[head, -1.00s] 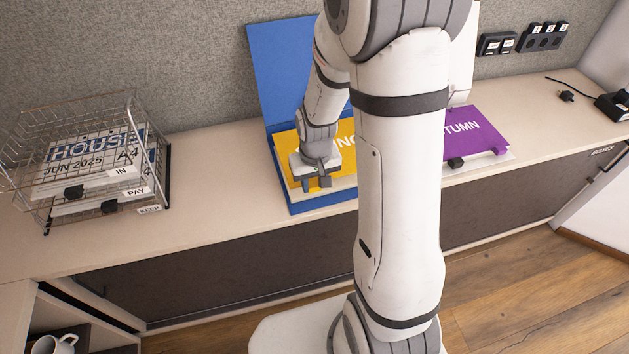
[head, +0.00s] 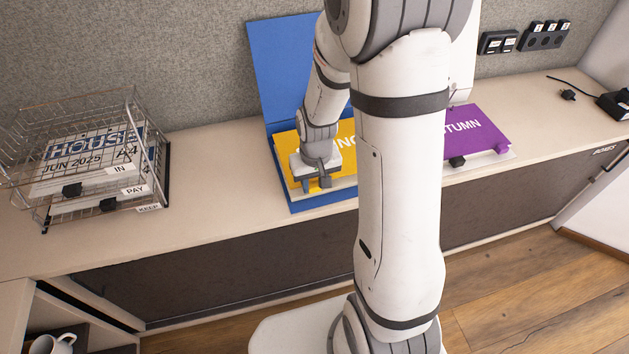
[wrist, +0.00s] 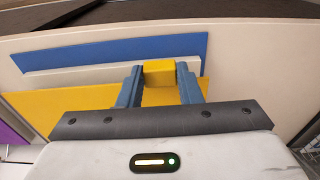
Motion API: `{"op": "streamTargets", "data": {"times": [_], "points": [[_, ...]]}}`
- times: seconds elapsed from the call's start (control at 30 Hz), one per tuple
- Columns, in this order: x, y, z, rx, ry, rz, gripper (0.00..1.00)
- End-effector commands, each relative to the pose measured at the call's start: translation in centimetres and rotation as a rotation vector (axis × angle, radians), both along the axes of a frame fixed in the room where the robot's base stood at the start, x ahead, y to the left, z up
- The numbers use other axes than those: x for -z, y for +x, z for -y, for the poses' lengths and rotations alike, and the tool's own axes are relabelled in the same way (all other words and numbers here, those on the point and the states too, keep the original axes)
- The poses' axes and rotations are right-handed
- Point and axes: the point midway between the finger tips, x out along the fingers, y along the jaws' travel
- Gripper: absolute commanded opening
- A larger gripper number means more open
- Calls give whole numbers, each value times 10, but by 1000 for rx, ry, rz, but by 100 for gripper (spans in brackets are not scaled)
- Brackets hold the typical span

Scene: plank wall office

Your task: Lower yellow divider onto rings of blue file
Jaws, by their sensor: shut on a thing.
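The yellow divider (head: 287,147) lies flat over the open blue file (head: 283,62) on the counter, with the file's lid upright against the grey wall. My gripper (head: 318,183) is at the divider's front edge. In the wrist view my gripper (wrist: 160,80) has its two fingers shut on the divider's yellow tab (wrist: 159,72). White paper (wrist: 110,70) and the file's blue edge (wrist: 120,50) show beyond the divider. The rings are hidden, so I cannot tell whether the divider touches them. My arm covers the divider's right part in the head view.
A purple divider (head: 478,130) lies on white sheets to the right, partly behind my arm. A wire tray (head: 165,175) with papers stands on the left. Black sockets (head: 543,38) are on the wall. Bare counter (head: 215,160) lies between tray and file.

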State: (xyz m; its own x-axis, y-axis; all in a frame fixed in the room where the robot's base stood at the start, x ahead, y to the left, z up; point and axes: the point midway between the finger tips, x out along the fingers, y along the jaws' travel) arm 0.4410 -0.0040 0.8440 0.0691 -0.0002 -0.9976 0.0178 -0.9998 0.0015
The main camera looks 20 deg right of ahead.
Motion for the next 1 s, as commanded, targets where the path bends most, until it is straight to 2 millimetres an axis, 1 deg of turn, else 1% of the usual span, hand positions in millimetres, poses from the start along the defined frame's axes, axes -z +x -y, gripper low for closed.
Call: {"op": "streamTargets", "data": {"times": [1.0], "points": [[27,0,0,0,0,0,0]]}}
